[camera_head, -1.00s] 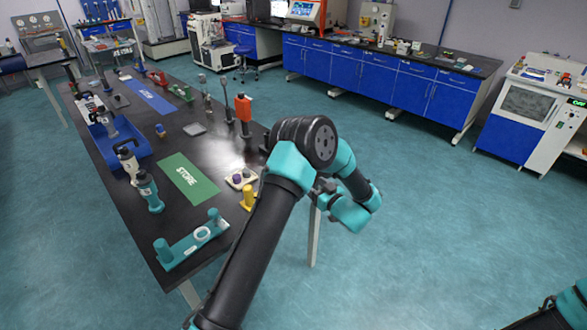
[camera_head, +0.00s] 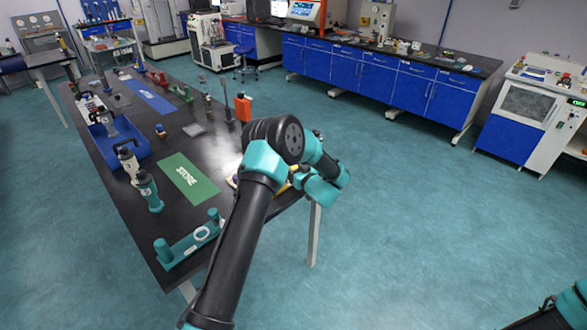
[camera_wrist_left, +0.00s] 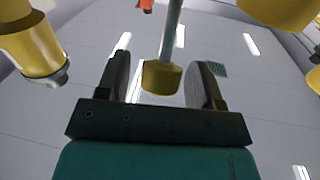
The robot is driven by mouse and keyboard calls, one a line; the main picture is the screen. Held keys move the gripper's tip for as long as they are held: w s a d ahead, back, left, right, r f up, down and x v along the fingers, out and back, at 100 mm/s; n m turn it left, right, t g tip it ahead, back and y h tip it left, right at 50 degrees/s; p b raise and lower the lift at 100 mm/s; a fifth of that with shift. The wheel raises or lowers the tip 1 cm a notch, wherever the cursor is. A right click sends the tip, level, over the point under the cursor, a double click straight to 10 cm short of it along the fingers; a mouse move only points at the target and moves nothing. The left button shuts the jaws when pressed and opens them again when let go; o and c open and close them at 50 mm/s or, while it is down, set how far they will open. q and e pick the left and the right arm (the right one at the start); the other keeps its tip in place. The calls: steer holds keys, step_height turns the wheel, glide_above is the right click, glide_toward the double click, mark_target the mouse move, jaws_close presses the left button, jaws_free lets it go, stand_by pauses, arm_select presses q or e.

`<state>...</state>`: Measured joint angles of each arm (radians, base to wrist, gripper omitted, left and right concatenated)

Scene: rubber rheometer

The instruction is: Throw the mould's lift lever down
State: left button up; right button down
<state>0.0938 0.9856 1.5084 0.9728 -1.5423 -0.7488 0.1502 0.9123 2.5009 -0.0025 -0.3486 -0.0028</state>
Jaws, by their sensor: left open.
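My left gripper (camera_wrist_left: 160,80) is open in the left wrist view, with one dark finger on each side. A grey rod with a yellow end (camera_wrist_left: 162,78), which looks like the lift lever, shows between the fingers, with a gap to each finger. I cannot tell its depth relative to the fingertips. In the head view my left arm covers the near right edge of the bench and hides the gripper and most of the mould. A bit of yellow (camera_head: 297,175) shows beside the arm's teal wrist. My right gripper is out of view.
In the wrist view, a yellow cylinder with a metal tip (camera_wrist_left: 35,48) is on the left and a yellow part (camera_wrist_left: 280,10) at the top right. The black bench holds a green STORE mat (camera_head: 188,180), a teal stand (camera_head: 188,246), an orange block (camera_head: 243,107) and a blue tray (camera_head: 118,140).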

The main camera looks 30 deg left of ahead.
arm_select(q)
jaws_close()
stand_by(0.5)
steer(key=shift+a, duration=0.1)
stand_by(0.4)
